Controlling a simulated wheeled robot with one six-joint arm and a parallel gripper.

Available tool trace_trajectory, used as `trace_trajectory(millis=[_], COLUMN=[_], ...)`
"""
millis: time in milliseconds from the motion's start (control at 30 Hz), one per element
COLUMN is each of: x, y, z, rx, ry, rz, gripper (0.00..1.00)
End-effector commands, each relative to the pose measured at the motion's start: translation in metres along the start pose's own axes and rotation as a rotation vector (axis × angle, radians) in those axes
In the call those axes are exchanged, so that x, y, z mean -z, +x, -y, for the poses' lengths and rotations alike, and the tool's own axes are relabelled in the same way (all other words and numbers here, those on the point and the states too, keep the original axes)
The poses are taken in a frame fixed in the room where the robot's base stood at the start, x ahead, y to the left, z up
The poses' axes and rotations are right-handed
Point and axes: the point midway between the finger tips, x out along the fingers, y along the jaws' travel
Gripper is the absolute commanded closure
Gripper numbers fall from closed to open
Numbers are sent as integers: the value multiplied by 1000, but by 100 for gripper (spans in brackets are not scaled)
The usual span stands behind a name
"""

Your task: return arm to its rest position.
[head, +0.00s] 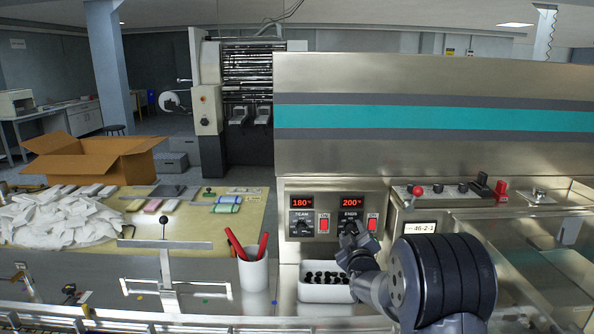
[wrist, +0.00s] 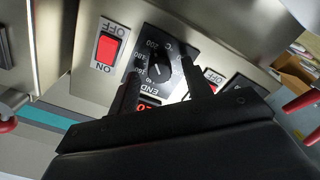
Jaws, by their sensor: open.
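My gripper (head: 357,240) is in front of the control panel (head: 288,200), by the ENDS dial, at the end of my arm reaching up from the lower right. In the wrist view my gripper (wrist: 165,90) has its two dark fingers apart, with the ENDS dial (wrist: 160,66) showing between them. Nothing is held between the fingers. Whether a finger touches the dial or panel, I cannot tell. In the head view my gripper partly hides the ENDS dial.
A white tray of dark pieces (head: 325,292) stands just below my gripper. A white cup (head: 253,272) with red sticks is to its left. A red button (head: 501,186) and small knobs sit on the machine at right. Open space lies above the left table.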

Motion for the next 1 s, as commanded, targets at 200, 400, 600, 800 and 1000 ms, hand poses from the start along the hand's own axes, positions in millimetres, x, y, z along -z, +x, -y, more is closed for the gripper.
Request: trace_trajectory(millis=[200,400,600,800,1000], x=[2,1,0,0,0], y=[0,0,0,0,-1], z=[-2,-1,0,0,-2], rx=[2,1,0,0,2], ry=[-101,-158,-175,-175,-172], rz=[2,1,0,0,3], gripper=[53,53,53,53,53])
